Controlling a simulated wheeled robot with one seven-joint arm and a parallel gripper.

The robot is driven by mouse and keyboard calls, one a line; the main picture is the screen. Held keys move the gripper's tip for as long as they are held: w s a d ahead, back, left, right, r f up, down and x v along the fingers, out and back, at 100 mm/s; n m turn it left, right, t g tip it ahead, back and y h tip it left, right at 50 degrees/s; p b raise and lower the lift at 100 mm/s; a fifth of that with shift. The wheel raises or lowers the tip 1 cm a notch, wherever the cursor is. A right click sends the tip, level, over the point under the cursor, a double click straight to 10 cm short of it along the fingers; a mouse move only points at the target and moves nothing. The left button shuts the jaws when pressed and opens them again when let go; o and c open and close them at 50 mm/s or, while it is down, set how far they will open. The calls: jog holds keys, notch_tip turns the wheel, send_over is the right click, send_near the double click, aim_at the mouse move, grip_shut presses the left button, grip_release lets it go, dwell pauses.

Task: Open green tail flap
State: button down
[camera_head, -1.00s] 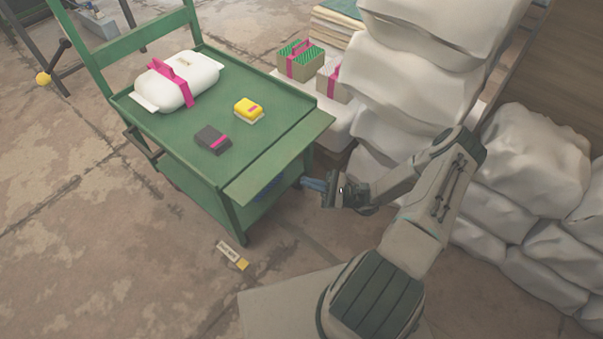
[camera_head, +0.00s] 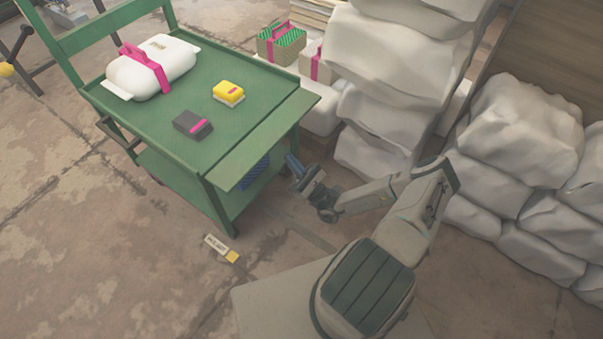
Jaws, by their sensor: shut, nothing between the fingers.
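The green tail flap (camera_head: 262,141) is a flat board along the near right end of the green cart (camera_head: 180,141). It sticks out roughly level with the cart top. My gripper (camera_head: 292,160) is just beyond the flap's outer edge, below it in the picture, with its bluish fingers pointing up and left. The fingers are shut and empty. A gap shows between them and the flap in the picture; their exact height against it is hard to tell. The flap's underside is hidden.
On the cart top lie a white bundle with a pink strap (camera_head: 152,68), a yellow block (camera_head: 228,92) and a dark block (camera_head: 192,124). White sacks (camera_head: 400,65) are stacked close on the right. A small tag (camera_head: 221,248) lies on the floor.

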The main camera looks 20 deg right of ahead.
aim_at(269, 138)
jog(key=r, duration=0.2)
jog(key=w+r, duration=0.1)
jog(key=a+r, duration=0.1)
jog(key=r, duration=0.1)
jog(key=shift+w+r+b, duration=0.15)
jog(key=shift+r+b, duration=0.15)
jog(key=shift+b, duration=0.05)
